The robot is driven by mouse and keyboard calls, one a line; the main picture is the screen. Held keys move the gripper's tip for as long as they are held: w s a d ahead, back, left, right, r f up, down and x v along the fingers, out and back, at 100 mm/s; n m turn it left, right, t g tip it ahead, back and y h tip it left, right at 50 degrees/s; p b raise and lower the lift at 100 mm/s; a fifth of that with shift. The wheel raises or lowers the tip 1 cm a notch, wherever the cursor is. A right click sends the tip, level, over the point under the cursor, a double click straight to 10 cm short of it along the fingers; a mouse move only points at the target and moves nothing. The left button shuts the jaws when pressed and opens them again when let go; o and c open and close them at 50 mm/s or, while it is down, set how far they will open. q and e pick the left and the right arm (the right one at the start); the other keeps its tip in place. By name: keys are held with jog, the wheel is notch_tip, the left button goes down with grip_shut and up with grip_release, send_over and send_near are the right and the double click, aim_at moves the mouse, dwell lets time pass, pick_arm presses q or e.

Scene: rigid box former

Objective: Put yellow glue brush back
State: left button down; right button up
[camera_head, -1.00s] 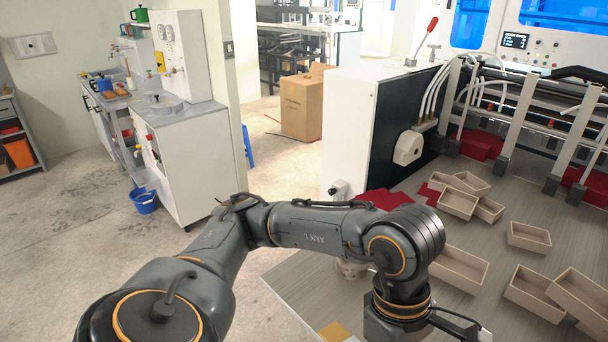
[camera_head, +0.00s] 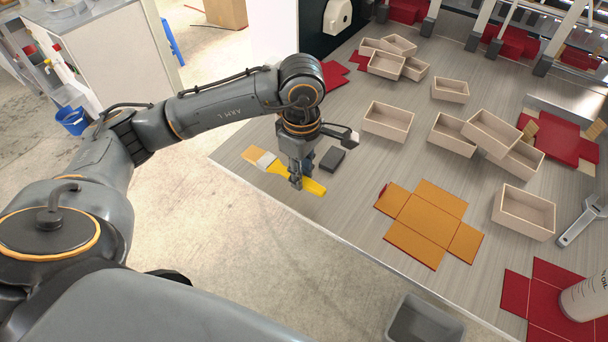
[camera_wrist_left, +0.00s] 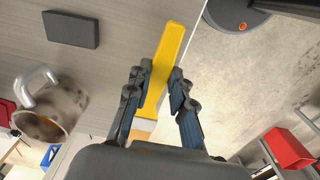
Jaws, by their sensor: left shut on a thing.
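The yellow glue brush (camera_head: 314,187) is at the left edge area of the table, its pale ferrule and tan bristles pointing left in the head view. My left gripper (camera_head: 296,183) points down and is shut on the brush's handle. In the left wrist view the yellow handle (camera_wrist_left: 165,62) runs between the two fingers of the left gripper (camera_wrist_left: 160,88). I cannot tell whether the brush touches the table. A stained metal mug (camera_wrist_left: 62,108) with a handle stands beside the gripper in the wrist view; it is hidden in the head view. My right gripper is not in view.
A dark grey block (camera_head: 332,159) lies on the table (camera_head: 345,215) close to the gripper. An orange unfolded box blank (camera_head: 428,217) and several open cardboard trays (camera_head: 388,119) lie to the right. A grey bin (camera_head: 425,320) stands below the front edge.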

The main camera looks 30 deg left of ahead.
aim_at(304, 192)
pick_arm(q)
jog(key=shift+w+a+f, duration=0.1)
jog(key=shift+w+f, duration=0.5)
jog(key=shift+f, duration=0.1)
jog(key=f+p, duration=0.2)
jog(key=f, duration=0.1)
jog(key=shift+w+f, duration=0.2)
jog(key=shift+f, duration=0.2)
jog(key=shift+f, duration=0.1)
jog(key=c, duration=1.2)
grip_release()
jog(key=shift+o, duration=0.2)
